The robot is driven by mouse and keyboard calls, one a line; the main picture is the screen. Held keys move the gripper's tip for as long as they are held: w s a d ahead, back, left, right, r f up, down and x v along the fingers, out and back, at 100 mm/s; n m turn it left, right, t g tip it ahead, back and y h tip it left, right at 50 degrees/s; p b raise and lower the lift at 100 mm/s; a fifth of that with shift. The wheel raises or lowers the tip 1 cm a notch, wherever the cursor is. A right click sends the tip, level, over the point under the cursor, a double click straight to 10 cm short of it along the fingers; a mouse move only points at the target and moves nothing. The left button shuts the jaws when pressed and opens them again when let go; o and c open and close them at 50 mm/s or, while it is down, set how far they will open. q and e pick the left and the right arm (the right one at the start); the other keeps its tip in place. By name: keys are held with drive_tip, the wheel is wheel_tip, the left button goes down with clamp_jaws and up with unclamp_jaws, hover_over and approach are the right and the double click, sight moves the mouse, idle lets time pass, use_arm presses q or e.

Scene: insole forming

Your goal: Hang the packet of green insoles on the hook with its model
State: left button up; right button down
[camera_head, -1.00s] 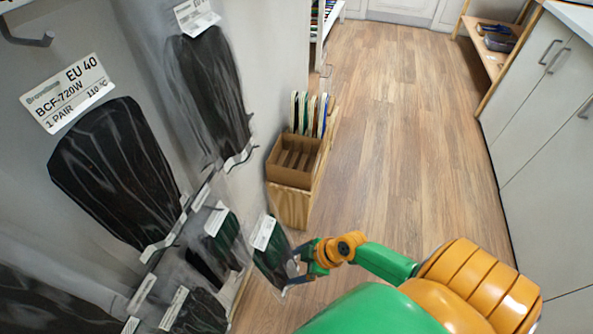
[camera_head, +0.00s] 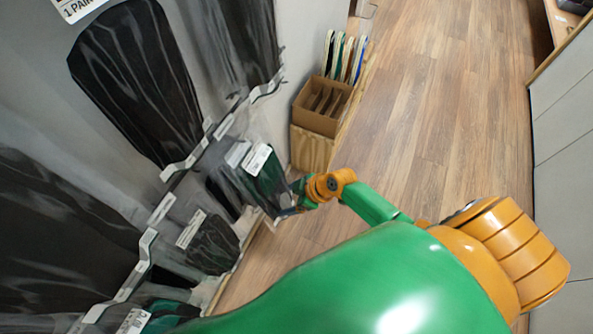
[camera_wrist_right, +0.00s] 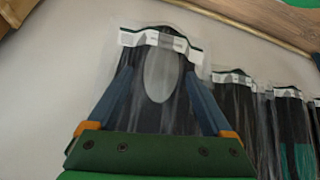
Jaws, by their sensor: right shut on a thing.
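My right gripper (camera_head: 291,202) is shut on the packet of green insoles (camera_head: 268,180), a clear bag with dark green insoles and a white label at its top. In the right wrist view the packet (camera_wrist_right: 161,42) lies between the two blue fingers of the gripper (camera_wrist_right: 160,85), its label end beyond them. In the head view the packet is in front of the wall's lower row and overlaps a hanging packet (camera_head: 222,186) just left of it. I cannot tell whether they touch. The hook behind it is hidden. My left gripper is not in view.
Large black insole packets (camera_head: 138,75) hang on the grey wall at left. Smaller packets, such as a black one (camera_head: 213,245), hang lower; others show at right in the wrist view (camera_wrist_right: 292,125). A cardboard box (camera_head: 320,107) stands beyond the gripper. The wooden floor (camera_head: 430,130) is clear.

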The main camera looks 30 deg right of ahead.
drive_tip(key=shift+w+a+f, duration=0.1)
drive_tip(key=shift+w+a, duration=0.3)
drive_tip(key=shift+w, duration=0.1)
drive_tip(key=shift+w+a+f+b, duration=0.45)
drive_tip(key=shift+w+b, duration=0.1)
drive_tip(key=shift+b, duration=0.25)
